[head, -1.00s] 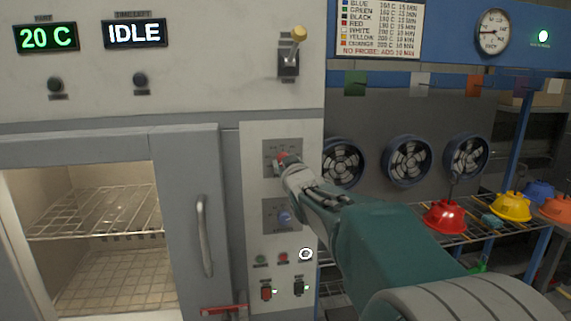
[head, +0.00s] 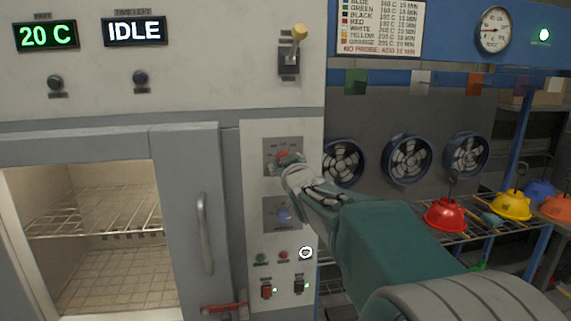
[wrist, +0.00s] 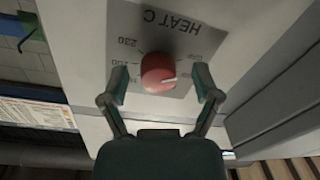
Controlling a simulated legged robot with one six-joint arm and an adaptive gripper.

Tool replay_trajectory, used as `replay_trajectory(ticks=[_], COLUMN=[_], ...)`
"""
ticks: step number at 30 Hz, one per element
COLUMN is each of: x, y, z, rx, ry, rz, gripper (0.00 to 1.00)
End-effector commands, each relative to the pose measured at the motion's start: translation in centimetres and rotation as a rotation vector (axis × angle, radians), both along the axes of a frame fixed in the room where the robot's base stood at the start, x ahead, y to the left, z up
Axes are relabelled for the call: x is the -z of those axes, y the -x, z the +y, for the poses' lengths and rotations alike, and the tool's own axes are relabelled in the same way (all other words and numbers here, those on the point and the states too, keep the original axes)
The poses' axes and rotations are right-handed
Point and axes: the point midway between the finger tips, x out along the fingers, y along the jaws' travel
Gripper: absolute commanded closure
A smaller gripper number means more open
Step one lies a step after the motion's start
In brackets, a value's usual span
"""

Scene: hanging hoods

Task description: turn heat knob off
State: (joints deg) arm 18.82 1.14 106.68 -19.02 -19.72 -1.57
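The red heat knob (wrist: 157,73) sits on a grey dial plate marked HEAT C (wrist: 185,40) in the wrist view. A pale pointer line on the knob points to the right. In the head view the knob (head: 283,156) shows just above my gripper's tip. My gripper (wrist: 160,82) is open, with one finger on each side of the knob. Gaps show between both fingers and the knob, so it is not gripped. In the head view my gripper (head: 290,170) partly covers the lower part of the dial plate.
A blue knob (head: 285,216) is below the heat knob, with buttons and switches (head: 266,291) lower down. The oven door handle (head: 205,233) stands out at left. A rack with red (head: 445,215) and yellow hoods (head: 512,205) is at right. Displays read 20 C and IDLE.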

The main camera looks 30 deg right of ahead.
Motion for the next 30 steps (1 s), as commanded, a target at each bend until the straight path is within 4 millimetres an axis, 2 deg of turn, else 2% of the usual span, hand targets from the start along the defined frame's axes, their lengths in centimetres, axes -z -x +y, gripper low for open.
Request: replay_trajectory(ticks=[8,24,30], x=[-0.2,0.1,0.2], y=[0.9,9.7,11.4], z=[0.2,2.2,2.6], rx=[0.001,0.001,0.000], ry=[0.001,0.003,0.001], rz=[-0.004,-0.003,-0.002], gripper=[0.19,0.19,0.19])
